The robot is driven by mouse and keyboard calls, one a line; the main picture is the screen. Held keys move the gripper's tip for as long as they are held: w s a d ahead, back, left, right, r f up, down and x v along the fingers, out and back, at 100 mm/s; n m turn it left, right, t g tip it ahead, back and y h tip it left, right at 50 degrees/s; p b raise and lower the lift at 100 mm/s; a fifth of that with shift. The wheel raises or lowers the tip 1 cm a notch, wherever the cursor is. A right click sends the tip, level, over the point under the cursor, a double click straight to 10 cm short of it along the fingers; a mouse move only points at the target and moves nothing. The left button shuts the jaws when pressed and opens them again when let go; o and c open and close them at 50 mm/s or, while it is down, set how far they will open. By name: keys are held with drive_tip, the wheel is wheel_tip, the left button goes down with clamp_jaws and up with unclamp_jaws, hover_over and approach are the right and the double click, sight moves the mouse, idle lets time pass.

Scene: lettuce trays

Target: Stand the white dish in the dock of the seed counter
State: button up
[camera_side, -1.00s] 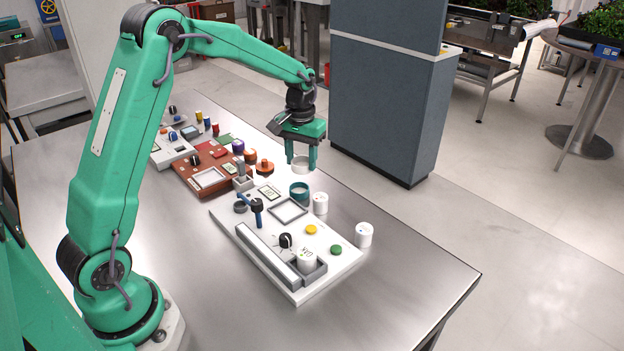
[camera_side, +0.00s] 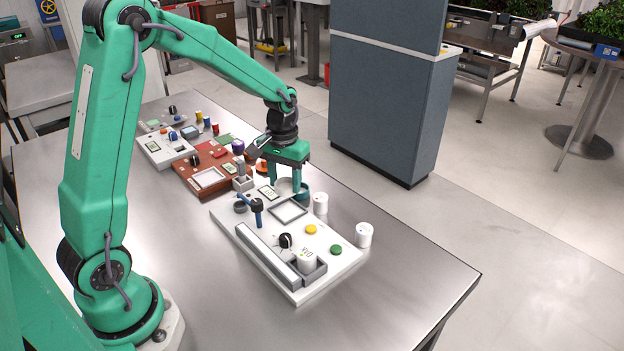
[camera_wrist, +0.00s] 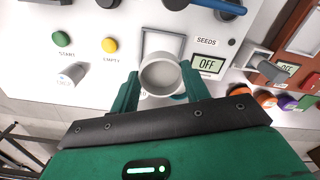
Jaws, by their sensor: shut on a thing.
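My gripper (camera_side: 283,184) is shut on the white dish (camera_wrist: 161,76), a shallow round cup held between the two green fingers; it also shows in the side view (camera_side: 284,186). The dish is over the back part of the seed counter, a white panel (camera_side: 316,275). In the wrist view the dish covers part of a square grey-framed recess (camera_wrist: 176,40). I cannot tell whether the dish touches the panel, or which part is the dock.
The counter carries a green button (camera_side: 335,250), a yellow button (camera_side: 311,229), a black knob (camera_side: 285,241) and a blue-handled lever (camera_side: 256,206). White cups (camera_side: 364,235) stand at its right. A brown device (camera_side: 190,178) lies behind. The front right table is bare.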

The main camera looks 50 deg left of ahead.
drive_tip(key=shift+f, duration=0.1)
drive_tip(key=shift+f, duration=2.55)
drive_tip(key=shift+f, duration=0.65)
drive_tip(key=o, duration=1)
drive_tip(key=shift+r, duration=0.1)
drive_tip(key=shift+r, duration=3.65)
drive_tip(key=shift+r, duration=0.15)
